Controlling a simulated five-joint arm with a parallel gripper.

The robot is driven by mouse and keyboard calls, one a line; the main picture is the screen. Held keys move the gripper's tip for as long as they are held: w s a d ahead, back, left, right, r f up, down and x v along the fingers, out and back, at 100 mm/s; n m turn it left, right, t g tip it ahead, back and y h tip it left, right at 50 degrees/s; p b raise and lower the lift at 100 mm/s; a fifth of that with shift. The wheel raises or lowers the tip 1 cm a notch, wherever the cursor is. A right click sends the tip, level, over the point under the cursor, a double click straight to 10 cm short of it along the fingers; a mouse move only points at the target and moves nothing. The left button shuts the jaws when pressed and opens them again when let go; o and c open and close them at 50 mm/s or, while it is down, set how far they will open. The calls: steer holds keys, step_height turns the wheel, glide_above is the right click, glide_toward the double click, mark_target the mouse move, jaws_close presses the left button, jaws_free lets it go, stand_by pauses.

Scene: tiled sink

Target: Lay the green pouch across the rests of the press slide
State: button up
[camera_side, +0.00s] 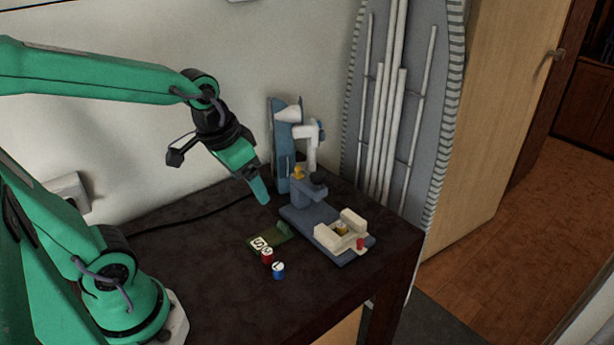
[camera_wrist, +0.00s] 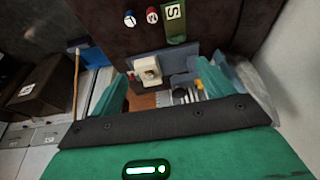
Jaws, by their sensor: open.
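The green pouch (camera_side: 282,233) lies flat on the dark table, with a white label marked S at one end. It also shows at the top of the wrist view (camera_wrist: 176,32). The press slide has two cream rests (camera_side: 349,220) on a blue-grey base, right of the pouch; a cream rest also shows in the wrist view (camera_wrist: 147,70). A small yellow piece sits between the rests. No pouch lies on them. My gripper (camera_side: 262,190) is above the table, up and left of the press, apart from the pouch. Its green fingers (camera_wrist: 161,72) are spread and empty.
A red-sided piece (camera_side: 267,256) and a blue-sided piece (camera_side: 278,270), both white-topped, stand close to the pouch's labelled end. The press column (camera_side: 311,145) and a blue upright panel (camera_side: 287,150) rise behind the slide. The table's left part is clear except for a black cable.

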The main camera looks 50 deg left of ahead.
steer(key=w+a+f+g, duration=0.2)
steer(key=w+f, duration=0.2)
steer(key=f, duration=0.2)
steer(key=g, duration=0.2)
glide_toward(267, 239)
steer(key=shift+s+d+r, duration=0.1)
steer(key=shift+f, duration=1.3)
steer(key=shift+f, duration=2.55)
steer(key=shift+c, duration=0.4)
steer(key=c, duration=1.1)
